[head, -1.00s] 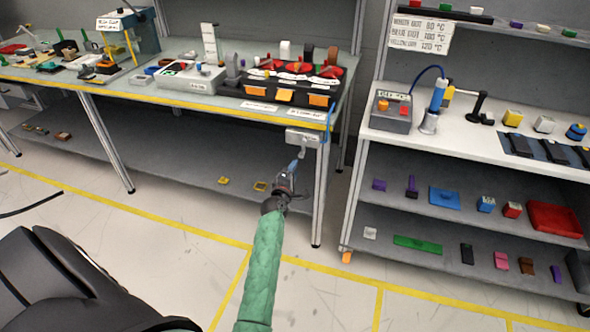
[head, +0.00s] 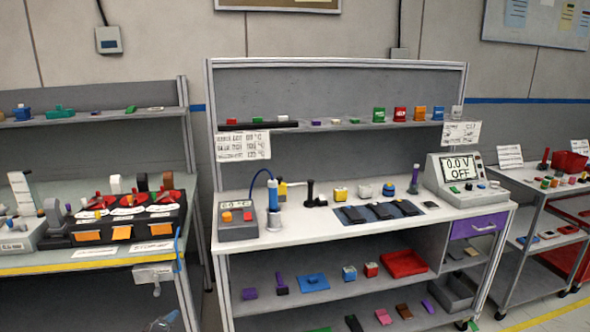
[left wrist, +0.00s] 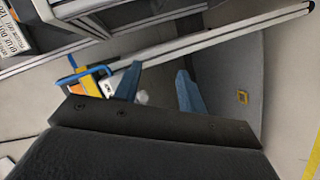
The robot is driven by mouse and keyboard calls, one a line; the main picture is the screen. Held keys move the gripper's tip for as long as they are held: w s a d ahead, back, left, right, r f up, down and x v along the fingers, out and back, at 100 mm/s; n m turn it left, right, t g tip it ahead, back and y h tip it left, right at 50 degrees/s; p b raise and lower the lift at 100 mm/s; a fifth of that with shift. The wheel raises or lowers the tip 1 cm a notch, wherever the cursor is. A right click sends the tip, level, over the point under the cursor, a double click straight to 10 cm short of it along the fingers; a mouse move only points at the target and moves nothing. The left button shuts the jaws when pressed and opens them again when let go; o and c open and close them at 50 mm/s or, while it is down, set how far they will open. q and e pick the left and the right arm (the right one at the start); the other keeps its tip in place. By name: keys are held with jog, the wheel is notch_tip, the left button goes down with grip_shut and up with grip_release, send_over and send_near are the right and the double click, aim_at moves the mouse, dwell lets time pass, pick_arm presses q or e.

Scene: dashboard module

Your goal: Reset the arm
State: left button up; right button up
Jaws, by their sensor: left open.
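My left gripper (head: 163,322) shows only as a small bluish tip at the bottom edge of the head view, below the left bench. In the left wrist view its two blue fingers (left wrist: 157,92) are apart, with nothing between them held. My left arm is otherwise out of the head view. My right gripper is in neither view.
The white workbench (head: 330,228) has a soldering station (head: 238,220), a meter reading 0.0 V OFF (head: 458,180) and a red tray (head: 403,263) below. The left bench carries a black box with red levers (head: 125,222). A cart (head: 530,205) stands at the right.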

pick_arm(q)
jog(key=s+d+r+m+g+h, duration=0.2)
jog(key=s+d+r+m+g, duration=0.2)
jog(key=d+m, duration=0.35)
jog(key=s+d+m+g+y, duration=0.1)
jog(key=s+d+m+g, duration=0.1)
jog(key=s+d, duration=0.3)
jog(key=s+d+m+g, duration=0.2)
jog(key=s+d, duration=0.1)
jog(key=s, duration=0.5)
jog(key=s+d+f+m+g, duration=0.1)
jog(key=s+d+f, duration=0.1)
jog(key=s, duration=0.8)
jog(key=s+d+f+m+g, duration=0.1)
jog(key=s+d+f+g, duration=0.1)
jog(key=s, duration=0.8)
jog(key=s+d+f+m+g, duration=0.1)
jog(key=s+d+f, duration=0.3)
jog(key=s, duration=0.6)
jog(key=shift+d+g, duration=0.3)
jog(key=shift+d, duration=0.45)
